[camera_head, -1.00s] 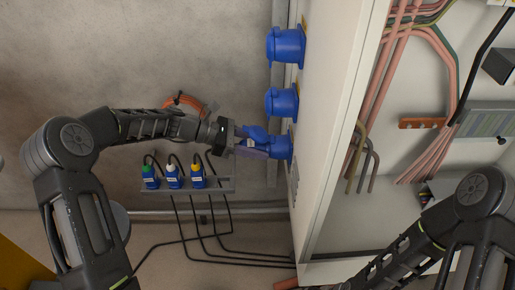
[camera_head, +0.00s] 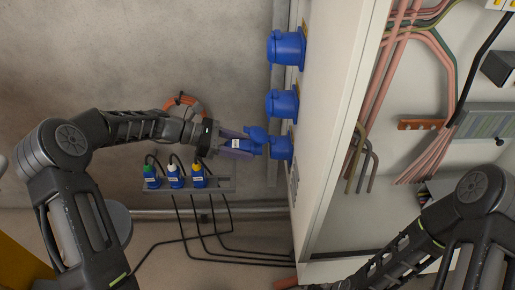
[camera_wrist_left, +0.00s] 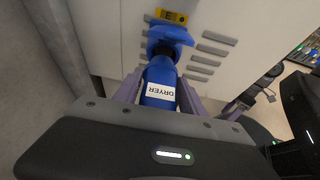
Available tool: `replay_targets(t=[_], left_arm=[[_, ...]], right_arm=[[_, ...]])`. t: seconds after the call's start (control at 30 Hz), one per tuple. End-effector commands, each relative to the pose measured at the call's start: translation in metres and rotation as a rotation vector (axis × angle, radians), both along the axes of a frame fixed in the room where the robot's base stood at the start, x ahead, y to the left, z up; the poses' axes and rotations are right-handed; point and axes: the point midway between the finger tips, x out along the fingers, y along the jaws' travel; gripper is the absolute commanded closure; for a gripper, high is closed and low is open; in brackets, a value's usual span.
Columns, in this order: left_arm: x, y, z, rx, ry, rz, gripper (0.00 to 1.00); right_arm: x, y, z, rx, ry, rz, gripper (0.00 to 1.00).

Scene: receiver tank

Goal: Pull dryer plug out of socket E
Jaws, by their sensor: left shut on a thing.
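The blue dryer plug (camera_wrist_left: 159,84), with a white label reading DRYER, is between the fingers of my left gripper (camera_wrist_left: 158,98). In the head view my left gripper (camera_head: 238,147) is shut on the plug (camera_head: 236,144) and points right toward the cabinet side. Blue socket E (camera_head: 281,148) is the lowest of the sockets there; its lid sticks out toward the plug. In the wrist view socket E (camera_wrist_left: 170,36) sits below a yellow E label (camera_wrist_left: 171,16). The plug's front end lies close to the socket mouth; whether its pins are fully clear is hard to tell. My right gripper is out of view.
Two more blue sockets (camera_head: 283,103) (camera_head: 286,47) are above on the cabinet side (camera_head: 330,120). A rack (camera_head: 220,186) below my left gripper holds plugs with green, white and yellow tops. An orange cable coil (camera_head: 184,104) hangs on the wall behind my arm.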

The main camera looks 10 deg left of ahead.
Motion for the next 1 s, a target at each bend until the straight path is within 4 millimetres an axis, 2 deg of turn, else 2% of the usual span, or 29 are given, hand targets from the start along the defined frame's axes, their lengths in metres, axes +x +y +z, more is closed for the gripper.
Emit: replay_targets(t=[0.37,0.7,0.73,1.0], left_arm=[[-0.004,0.013,0.001,-0.001,0.001,-0.001,1.0],[-0.004,0.015,0.0,-0.001,0.0,-0.001,1.0],[-0.004,0.015,0.0,-0.001,0.0,-0.001,0.54],[-0.004,0.015,0.001,-0.001,0.0,-0.001,0.77]], right_arm=[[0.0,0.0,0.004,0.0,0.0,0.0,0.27],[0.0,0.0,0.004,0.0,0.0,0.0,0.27],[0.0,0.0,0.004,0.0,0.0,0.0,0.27],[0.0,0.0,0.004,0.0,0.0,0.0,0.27]])
